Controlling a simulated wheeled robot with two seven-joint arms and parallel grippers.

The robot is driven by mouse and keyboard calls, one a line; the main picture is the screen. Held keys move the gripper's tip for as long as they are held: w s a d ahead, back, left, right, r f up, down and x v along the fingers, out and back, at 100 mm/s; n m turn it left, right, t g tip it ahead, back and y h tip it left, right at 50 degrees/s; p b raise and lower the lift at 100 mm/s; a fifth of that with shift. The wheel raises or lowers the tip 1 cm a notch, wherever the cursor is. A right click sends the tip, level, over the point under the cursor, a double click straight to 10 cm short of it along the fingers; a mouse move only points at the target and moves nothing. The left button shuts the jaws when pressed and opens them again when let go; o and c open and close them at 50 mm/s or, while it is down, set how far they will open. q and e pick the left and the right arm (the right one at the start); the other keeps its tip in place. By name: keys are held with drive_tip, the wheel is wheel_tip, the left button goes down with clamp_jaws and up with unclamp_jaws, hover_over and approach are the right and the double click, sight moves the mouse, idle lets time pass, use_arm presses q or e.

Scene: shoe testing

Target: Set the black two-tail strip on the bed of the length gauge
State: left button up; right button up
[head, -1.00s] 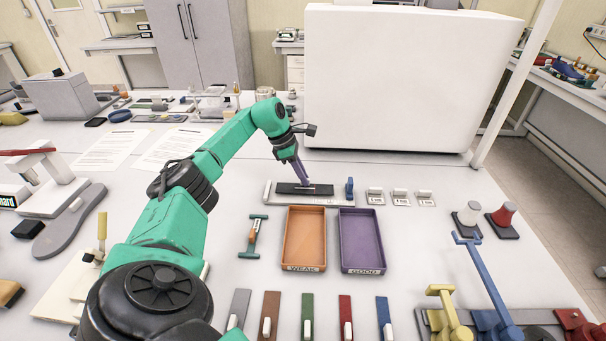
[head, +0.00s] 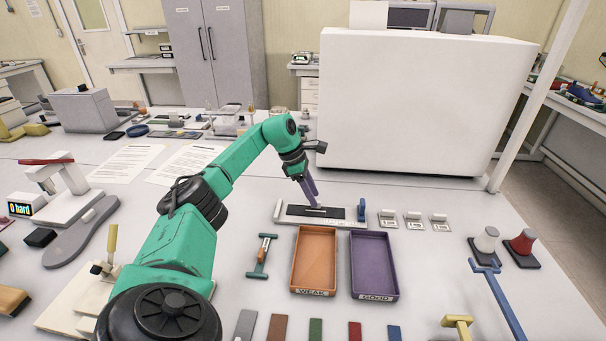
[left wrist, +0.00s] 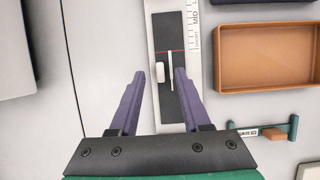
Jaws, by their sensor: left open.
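The black two-tail strip (head: 326,211) lies flat along the bed of the length gauge (head: 280,213), behind the two trays. In the left wrist view the strip (left wrist: 168,105) lies along the gauge bed (left wrist: 158,6), beside a printed scale. A white tab and a thin pale line show on the strip, and a red line crosses it. My left gripper (head: 315,203) is over the strip. In the left wrist view its purple fingers (left wrist: 159,73) are apart, one on each side of the white tab, with no grip visible. My right gripper is not in view.
An orange WEAK tray (head: 314,262) and a purple GOOD tray (head: 375,268) stand in front of the gauge. A green tool (head: 262,257) lies left of them. Small labelled weights (head: 414,221) stand right of the gauge. A large white box (head: 420,105) stands behind.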

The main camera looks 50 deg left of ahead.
use_arm(q)
drive_tip(key=v, duration=1.2)
drive_tip(key=shift+r, duration=0.3)
